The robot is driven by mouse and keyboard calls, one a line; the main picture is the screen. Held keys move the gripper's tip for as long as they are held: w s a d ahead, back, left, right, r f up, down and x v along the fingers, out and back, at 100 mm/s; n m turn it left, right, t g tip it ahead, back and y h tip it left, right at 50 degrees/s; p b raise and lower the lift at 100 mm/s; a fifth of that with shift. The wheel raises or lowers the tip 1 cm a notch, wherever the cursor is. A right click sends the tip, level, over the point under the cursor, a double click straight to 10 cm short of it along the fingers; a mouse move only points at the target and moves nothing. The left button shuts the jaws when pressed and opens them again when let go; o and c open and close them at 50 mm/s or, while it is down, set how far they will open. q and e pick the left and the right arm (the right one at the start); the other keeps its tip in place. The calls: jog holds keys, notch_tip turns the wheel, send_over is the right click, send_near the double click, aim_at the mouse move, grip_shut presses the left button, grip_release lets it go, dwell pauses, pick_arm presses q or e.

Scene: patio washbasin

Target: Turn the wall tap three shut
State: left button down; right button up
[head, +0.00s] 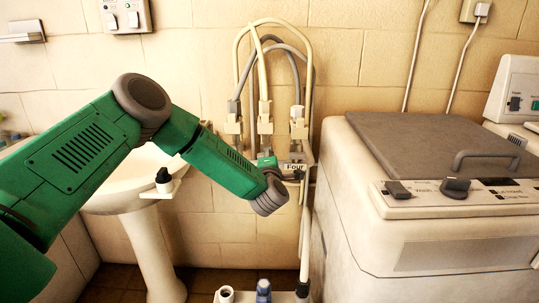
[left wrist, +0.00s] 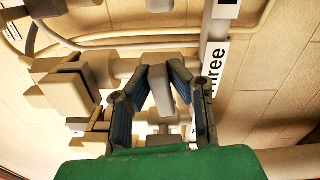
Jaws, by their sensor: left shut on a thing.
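My left gripper (left wrist: 160,76) is shut on a light grey tap handle (left wrist: 160,95), with one dark-padded finger on each side of it. A white label reading "Three" (left wrist: 213,68) runs beside the fingers in the left wrist view. In the head view, my left arm reaches in from the left and its green wrist (head: 235,172) ends at the pipework on the wall. The fingers and the held handle are hidden behind the wrist there. A label reading "Four" (head: 294,167) shows just above the wrist end. My right gripper is in neither view.
Hoses and pipes (head: 270,60) loop up the tiled wall. A white washbasin (head: 130,185) stands behind my left arm. A washing machine (head: 375,220) with a grey lid stands close on the right.

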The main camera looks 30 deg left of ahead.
pick_arm(q)
jog(key=shift+d+f+m, duration=0.1)
jog(key=shift+f+m, duration=0.05)
jog(key=shift+m, duration=0.85)
jog(key=shift+f, duration=0.1)
jog(key=c, duration=1.5)
grip_release()
jog(key=shift+w+f, duration=0.1)
jog(key=shift+w, duration=0.05)
jog(key=shift+s+d, duration=0.1)
jog(key=shift+s, duration=0.25)
jog(key=v, duration=1.1)
jog(key=shift+d, duration=0.2)
jog(key=shift+f, duration=0.1)
